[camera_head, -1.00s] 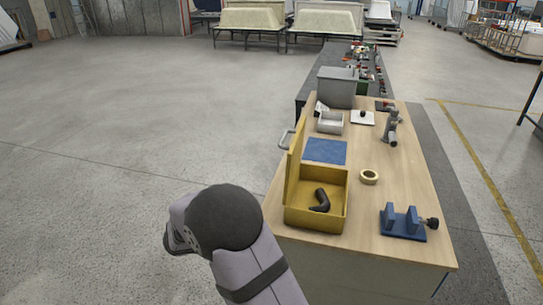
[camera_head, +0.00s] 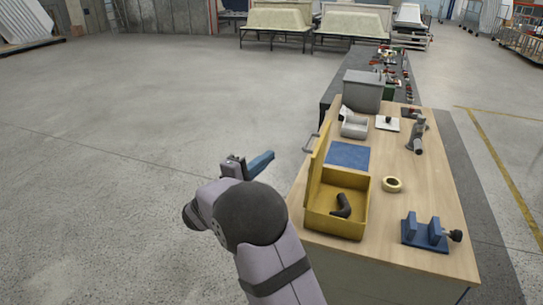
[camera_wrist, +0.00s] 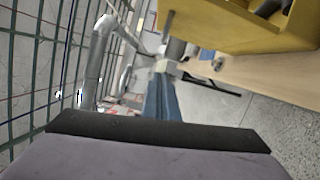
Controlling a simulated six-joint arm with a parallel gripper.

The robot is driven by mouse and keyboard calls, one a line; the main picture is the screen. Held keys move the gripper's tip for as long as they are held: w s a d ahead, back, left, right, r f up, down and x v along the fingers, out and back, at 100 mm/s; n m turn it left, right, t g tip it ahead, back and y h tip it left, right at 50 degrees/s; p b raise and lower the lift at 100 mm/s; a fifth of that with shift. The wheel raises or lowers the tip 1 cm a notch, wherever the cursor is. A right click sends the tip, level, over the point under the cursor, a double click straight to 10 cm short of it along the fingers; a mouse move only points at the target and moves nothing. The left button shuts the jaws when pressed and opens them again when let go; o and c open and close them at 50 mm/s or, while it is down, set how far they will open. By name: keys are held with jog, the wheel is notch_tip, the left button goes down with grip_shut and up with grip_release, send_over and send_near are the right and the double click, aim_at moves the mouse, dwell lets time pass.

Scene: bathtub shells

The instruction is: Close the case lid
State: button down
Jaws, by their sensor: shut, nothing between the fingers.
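The yellow case (camera_head: 334,222) sits at the near left edge of the wooden bench, open side up. Its yellow lid (camera_head: 318,165) stands open, nearly upright, along the case's left side. A black curved piece (camera_head: 342,206) lies inside the case. My gripper (camera_head: 267,158), with blue fingers, is shut and empty. It is in the air left of the lid, beyond the bench's edge and apart from the case. In the wrist view my gripper (camera_wrist: 165,98) points forward, and yellow surface of the case (camera_wrist: 225,32) fills the upper right.
On the bench are a blue mat (camera_head: 348,155), a tape roll (camera_head: 391,184), a blue vise-like fixture (camera_head: 424,233) and a grey box (camera_head: 362,92). A grey handle (camera_head: 312,143) sticks out at the bench's left edge. The floor to the left is clear.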

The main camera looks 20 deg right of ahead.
aim_at(305, 145)
jog(key=w+d+p, duration=0.1)
jog(key=d+p, duration=0.5)
jog(key=d, duration=0.4)
jog(key=shift+w+r, duration=0.3)
jog(key=shift+r, duration=0.1)
jog(key=shift+s+d, duration=0.1)
jog(key=shift+d, duration=0.1)
jog(key=s+d+m+b, duration=0.1)
jog(key=m+b, duration=0.1)
jog(key=b, duration=0.4)
jog(key=shift+s+d, duration=0.4)
jog(key=s+d+f+m+y+b, duration=0.2)
jog(key=s+d+f+m+b, duration=0.2)
jog(key=b, duration=1)
jog(key=s+d+f+m+y+b, duration=0.2)
jog(key=s+d+f+m+b, duration=0.2)
jog(key=s+d+m+b, duration=0.4)
jog(key=shift+s+d+f+t+y+b, duration=0.15)
jog(key=shift+s+d+t+y+b, duration=0.2)
jog(key=shift+b, duration=3.1)
jog(key=shift+f, duration=0.15)
